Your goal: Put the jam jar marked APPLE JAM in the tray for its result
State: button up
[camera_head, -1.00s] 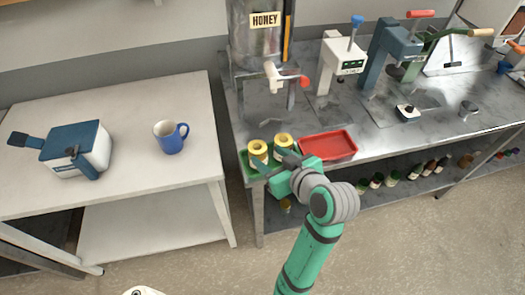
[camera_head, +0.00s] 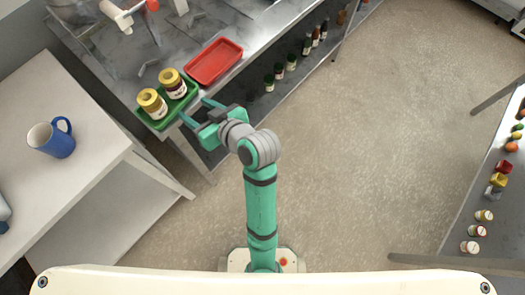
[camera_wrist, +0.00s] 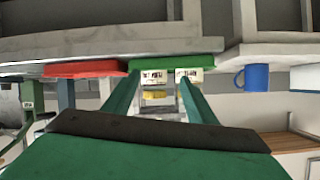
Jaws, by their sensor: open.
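Two jars with yellow lids, a left jar (camera_head: 152,102) and a right jar (camera_head: 173,83), stand upright in a green tray (camera_head: 158,124) at the steel table's front corner. A red tray (camera_head: 214,62) beside it is empty. My gripper (camera_head: 195,110) is open and empty, its fingers pointing at the green tray's near right edge, apart from the jars. The wrist view looks upside down. It shows the jars (camera_wrist: 153,77) (camera_wrist: 190,75) beyond my fingers (camera_wrist: 157,88). Their label writing is too small to read, so I cannot tell which is APPLE JAM.
A white table (camera_head: 85,140) with a blue mug (camera_head: 52,138) stands at the left. Several dark bottles (camera_head: 291,63) stand on the shelf under the steel table. A shelf at the right holds several jars (camera_head: 477,231) and fruit. The floor (camera_head: 350,150) between is clear.

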jog(key=s+d+f+m+t+h, duration=0.5)
jog(key=s+d+f+m+h, duration=0.2)
jog(key=s+d+f, duration=0.45)
jog(key=s+d+r+t+h, duration=0.1)
jog(key=s+d, duration=0.2)
jog(key=s, duration=0.4)
jog(key=s+d+r+h, duration=0.1)
jog(key=s+d+h, duration=0.1)
jog(key=s+d, duration=0.2)
jog(key=s, duration=0.3)
jog(key=shift+s+r+m+t, duration=0.2)
jog(key=shift+s+m+t, duration=0.1)
jog(key=shift+t, duration=0.1)
